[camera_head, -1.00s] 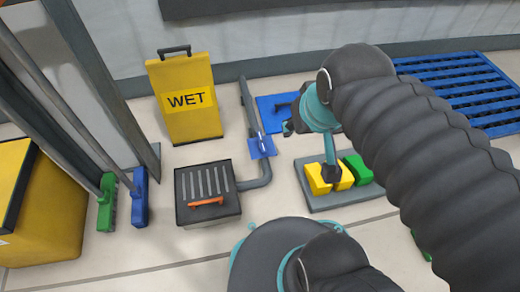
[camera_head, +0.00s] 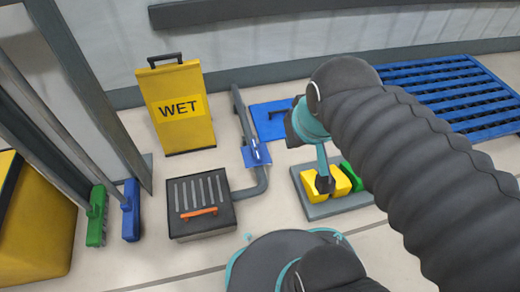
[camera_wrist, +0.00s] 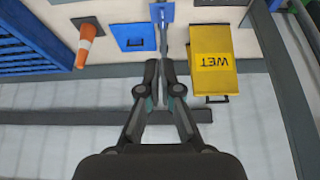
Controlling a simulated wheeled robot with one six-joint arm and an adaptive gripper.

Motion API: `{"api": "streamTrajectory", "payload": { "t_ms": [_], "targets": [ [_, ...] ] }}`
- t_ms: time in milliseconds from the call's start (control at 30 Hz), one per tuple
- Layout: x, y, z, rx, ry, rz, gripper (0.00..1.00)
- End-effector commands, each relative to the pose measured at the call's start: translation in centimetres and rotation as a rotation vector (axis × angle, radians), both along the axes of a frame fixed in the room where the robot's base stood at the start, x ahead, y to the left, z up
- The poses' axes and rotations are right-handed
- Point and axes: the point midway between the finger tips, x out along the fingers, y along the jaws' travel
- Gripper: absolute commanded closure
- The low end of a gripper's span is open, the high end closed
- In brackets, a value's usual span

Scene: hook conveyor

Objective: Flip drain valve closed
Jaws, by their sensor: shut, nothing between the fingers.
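A grey drain pipe (camera_head: 244,117) runs along the floor and bends into a dark grated drain box (camera_head: 202,205). A small blue piece with a thin lever-like part (camera_head: 257,154) sits on the pipe and looks like the valve; the lever's exact position is too small to tell. The blue piece also shows at the top of the wrist view (camera_wrist: 161,12). My gripper (camera_wrist: 158,68) is shut and empty, its fingers over the pipe's straight end in that picture. It seems apart from the blue piece. In the head view my arm partly hides the gripper.
A yellow WET sign (camera_head: 178,130) stands left of the pipe. A blue panel with a handle (camera_head: 270,120) lies right of it. A grey tray (camera_head: 318,211) holds yellow and green blocks. Brushes (camera_head: 97,215) lean at left.

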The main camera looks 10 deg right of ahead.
Motion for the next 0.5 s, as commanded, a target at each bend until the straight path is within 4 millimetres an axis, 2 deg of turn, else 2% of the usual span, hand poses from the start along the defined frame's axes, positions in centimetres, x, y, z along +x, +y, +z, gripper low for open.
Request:
{"api": "streamTrajectory", "payload": {
  "t_ms": [167, 500],
  "targets": [
    [1.0, -0.7, -1.6, 0.003, 0.102, -0.031, 1.0],
    [4.2, -2.3, -4.8, 0.037, 0.297, -0.098, 1.0]
  ]
}}
